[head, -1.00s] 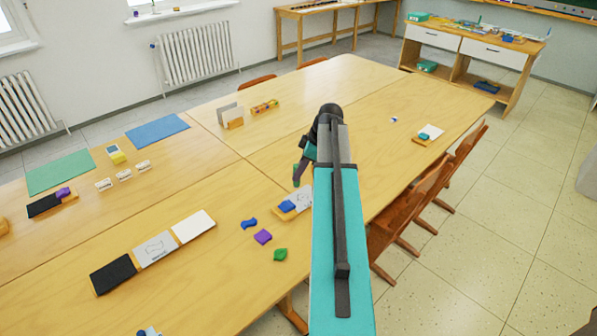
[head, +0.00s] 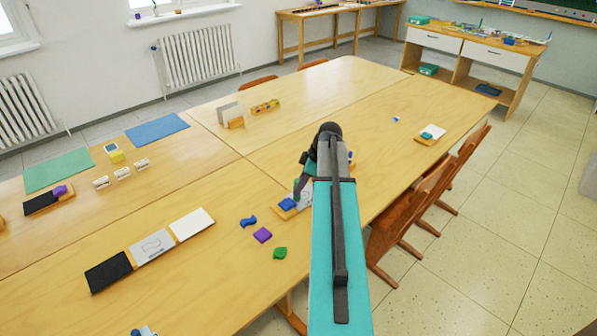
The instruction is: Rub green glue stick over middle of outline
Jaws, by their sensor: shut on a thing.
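My gripper (head: 300,188) is shut on the green glue stick (head: 295,184), which shows only as a small green bit. It hangs low over a pale card (head: 305,197) with an outline on it, partly hidden by my arm. I cannot tell whether the stick touches the card. The card lies on an orange tray (head: 284,214), with a blue piece (head: 287,204) at its left. Another grey card with a drawn outline (head: 152,246) lies at the left, between a black panel (head: 108,271) and a white panel (head: 192,224).
Blue (head: 248,221), purple (head: 262,235) and green (head: 280,253) pieces lie on the table left of my arm. Green (head: 58,171) and blue (head: 157,129) mats lie at the far left. Chairs (head: 400,215) line the right edge. The table beyond my gripper is mostly clear.

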